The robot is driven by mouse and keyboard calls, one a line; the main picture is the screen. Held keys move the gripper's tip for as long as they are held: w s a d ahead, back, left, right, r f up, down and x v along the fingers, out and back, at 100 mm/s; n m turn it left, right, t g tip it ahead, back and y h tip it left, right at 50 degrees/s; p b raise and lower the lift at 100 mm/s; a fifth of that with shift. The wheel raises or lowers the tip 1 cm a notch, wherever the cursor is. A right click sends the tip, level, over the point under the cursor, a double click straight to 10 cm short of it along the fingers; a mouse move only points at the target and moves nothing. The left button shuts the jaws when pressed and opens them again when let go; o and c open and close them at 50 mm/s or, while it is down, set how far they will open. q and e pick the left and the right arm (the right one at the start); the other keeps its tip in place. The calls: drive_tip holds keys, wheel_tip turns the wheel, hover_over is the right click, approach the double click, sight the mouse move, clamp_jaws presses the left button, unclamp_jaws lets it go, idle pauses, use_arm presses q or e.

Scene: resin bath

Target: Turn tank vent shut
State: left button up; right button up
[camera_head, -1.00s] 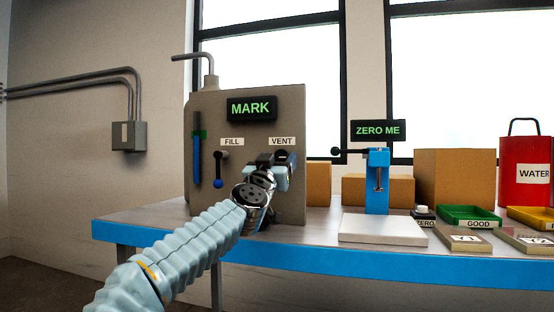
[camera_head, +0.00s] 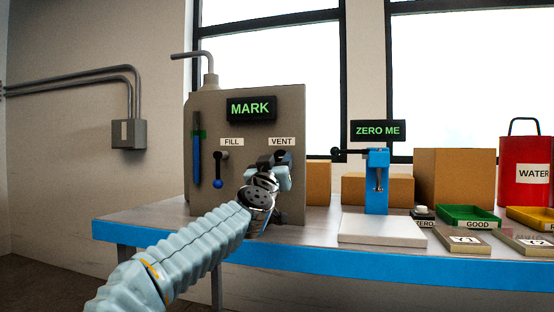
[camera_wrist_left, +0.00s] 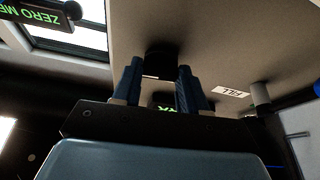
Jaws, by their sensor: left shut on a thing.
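The grey tank (camera_head: 293,112) stands at the left end of the bench, with a lit MARK display (camera_head: 251,109). The VENT label (camera_head: 281,141) is on its front at the right. My left gripper (camera_head: 277,160) is at the valve just under that label and hides most of it. In the left wrist view my left gripper's two dark blue fingers (camera_wrist_left: 158,82) are on either side of the black vent valve (camera_wrist_left: 163,58), shut on it. The valve's exact angle cannot be told. My right gripper is not in view.
The fill lever (camera_head: 218,170), with a blue knob, hangs down left of my gripper. A blue press (camera_head: 378,185) and white plate (camera_head: 382,231) stand to the right. Farther right are a green tray (camera_head: 469,215) and a red water can (camera_head: 524,165).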

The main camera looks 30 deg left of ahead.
use_arm(q)
drive_tip(key=n+y+p, duration=0.1)
drive_tip(key=n, duration=0.1)
drive_tip(key=n+g+y+p, duration=0.1)
drive_tip(key=n+p, duration=0.1)
drive_tip(key=n, duration=0.1)
drive_tip(key=n+g+y+p, duration=0.1)
drive_tip(key=n+p, duration=0.1)
drive_tip(key=shift+d+r, duration=0.25)
drive_tip(key=shift+r, duration=0.05)
drive_tip(key=n+g+y+p, duration=0.1)
drive_tip(key=n+p, duration=0.1)
drive_tip(key=n, duration=0.2)
drive_tip(key=n+g+p, duration=0.1)
drive_tip(key=n+p, duration=0.1)
drive_tip(key=n, duration=0.1)
drive_tip(key=n+g+y+p, duration=0.1)
drive_tip(key=n+p, duration=0.2)
drive_tip(key=shift+w+d+r+g, duration=0.1)
drive_tip(key=shift+d+r+g, duration=0.1)
drive_tip(key=shift+g, duration=0.2)
drive_tip(key=n+g+p, duration=0.1)
drive_tip(key=n+p, duration=0.1)
drive_tip(key=shift+n, duration=0.3)
drive_tip(key=shift+n+h+p, duration=0.3)
drive_tip(key=shift+n+p, duration=0.05)
drive_tip(key=shift+n, duration=0.15)
drive_tip(key=shift+f, duration=0.1)
